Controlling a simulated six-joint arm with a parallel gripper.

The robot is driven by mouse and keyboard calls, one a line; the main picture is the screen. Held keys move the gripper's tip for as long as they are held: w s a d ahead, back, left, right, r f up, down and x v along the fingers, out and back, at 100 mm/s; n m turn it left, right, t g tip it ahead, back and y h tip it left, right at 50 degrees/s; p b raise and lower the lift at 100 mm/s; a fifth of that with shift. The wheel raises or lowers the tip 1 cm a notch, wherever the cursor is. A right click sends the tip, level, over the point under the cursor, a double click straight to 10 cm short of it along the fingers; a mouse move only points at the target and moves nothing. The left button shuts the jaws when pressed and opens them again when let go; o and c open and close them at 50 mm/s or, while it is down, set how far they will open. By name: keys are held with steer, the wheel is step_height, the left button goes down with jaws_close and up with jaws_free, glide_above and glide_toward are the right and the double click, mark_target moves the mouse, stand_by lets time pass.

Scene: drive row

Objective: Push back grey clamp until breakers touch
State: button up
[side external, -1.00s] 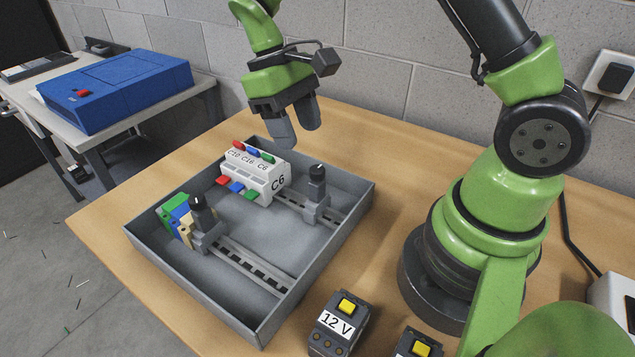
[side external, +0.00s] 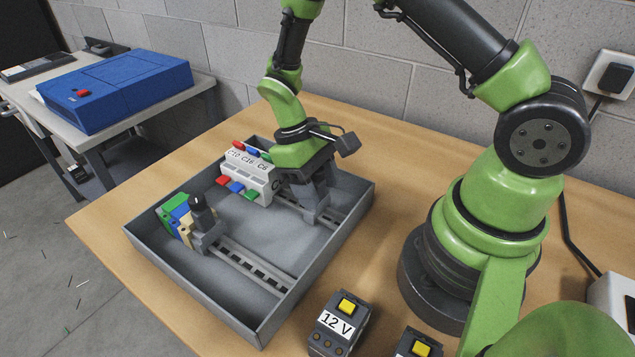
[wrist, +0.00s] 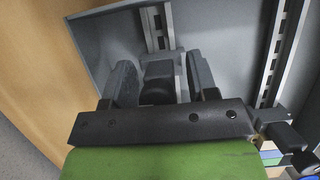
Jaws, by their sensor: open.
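The white breakers (side external: 244,183) with red, blue and green levers sit side by side on the far rail in the grey tray, in the side view. The grey clamp (side external: 311,213) is on the same rail to their right. My gripper (side external: 318,192) points down over this clamp. In the wrist view my open gripper (wrist: 163,83) has one finger on each side of the clamp's black knob (wrist: 158,82), not visibly closed on it. My gripper hides the clamp's top in the side view and much of the space between clamp and breakers. The breakers are not visible in the wrist view.
The grey tray (side external: 330,243) has raised walls around the rails. A second clamp (side external: 204,232) with a black knob stands on the near rail beside green, blue and yellow blocks (side external: 178,217). A 12 V box (side external: 338,322) stands outside the tray.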

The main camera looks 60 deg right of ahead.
jaws_close()
steer(key=shift+w, duration=2.05)
jaws_free()
steer(key=v, duration=1)
